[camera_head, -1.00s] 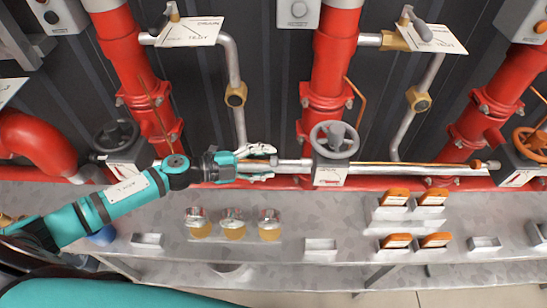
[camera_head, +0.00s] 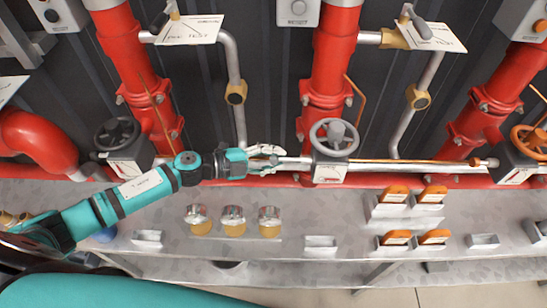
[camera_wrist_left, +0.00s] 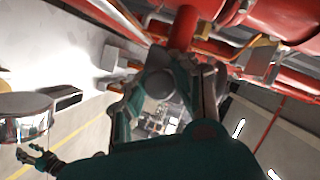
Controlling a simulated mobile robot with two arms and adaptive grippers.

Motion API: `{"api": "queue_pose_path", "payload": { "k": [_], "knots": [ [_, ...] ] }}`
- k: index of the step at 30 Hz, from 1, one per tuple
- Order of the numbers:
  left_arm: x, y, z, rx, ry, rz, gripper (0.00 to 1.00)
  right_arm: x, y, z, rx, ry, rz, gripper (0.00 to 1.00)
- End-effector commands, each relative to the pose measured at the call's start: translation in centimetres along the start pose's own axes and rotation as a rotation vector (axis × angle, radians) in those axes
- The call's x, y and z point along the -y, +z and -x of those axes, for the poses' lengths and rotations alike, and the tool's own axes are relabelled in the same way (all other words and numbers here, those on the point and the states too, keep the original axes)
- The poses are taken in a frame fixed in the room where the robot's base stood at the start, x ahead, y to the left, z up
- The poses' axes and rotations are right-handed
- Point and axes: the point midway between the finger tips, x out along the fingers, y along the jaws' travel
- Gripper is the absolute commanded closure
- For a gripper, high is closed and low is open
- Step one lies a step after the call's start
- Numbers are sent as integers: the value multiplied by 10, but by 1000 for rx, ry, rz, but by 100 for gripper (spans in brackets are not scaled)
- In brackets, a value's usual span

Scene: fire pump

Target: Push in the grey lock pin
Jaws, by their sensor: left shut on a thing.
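The grey lock pin (camera_head: 292,164) is a thin horizontal rod at the left side of the middle valve's box (camera_head: 330,172). My left gripper (camera_head: 270,160) reaches in from the left in the head view, its fingers around the pin's left end. That end is hidden by the fingers. A short stretch of rod shows between the fingertips and the box. In the wrist view the fingers (camera_wrist_left: 168,92) are close around a grey rounded part. A small teal gripper (camera_wrist_left: 35,154) at lower left there looks like my right one, with its fingers apart; it holds nothing that I can see.
The grey handwheel (camera_head: 334,138) stands on the box, just right of my gripper. Red pipes (camera_head: 332,70) rise behind. The metal shelf (camera_head: 350,215) below holds jars with metal lids (camera_head: 233,222) and orange-topped blocks (camera_head: 396,194). A longer rod (camera_head: 420,167) runs right of the box.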

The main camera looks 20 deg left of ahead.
Motion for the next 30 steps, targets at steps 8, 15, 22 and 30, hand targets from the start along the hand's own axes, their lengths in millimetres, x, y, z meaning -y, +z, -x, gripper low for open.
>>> {"api": "queue_pose_path", "payload": {
  "k": [8, 15, 22, 30],
  "knots": [
    [0, -1, -1, 0, 0, 0, 100, -1, 0, 1, 0, 2, 0, 60],
    [4, -14, -28, -1, -1, 2, 100, -2, -1, 20, 1, 2, 1, 60],
    [0, -14, -32, -1, 0, 0, 100, -3, -1, 18, 2, 3, 1, 60],
    [0, -14, -32, -1, 0, 0, 50, -2, 0, 18, 3, 3, 1, 60]
  ]
}}
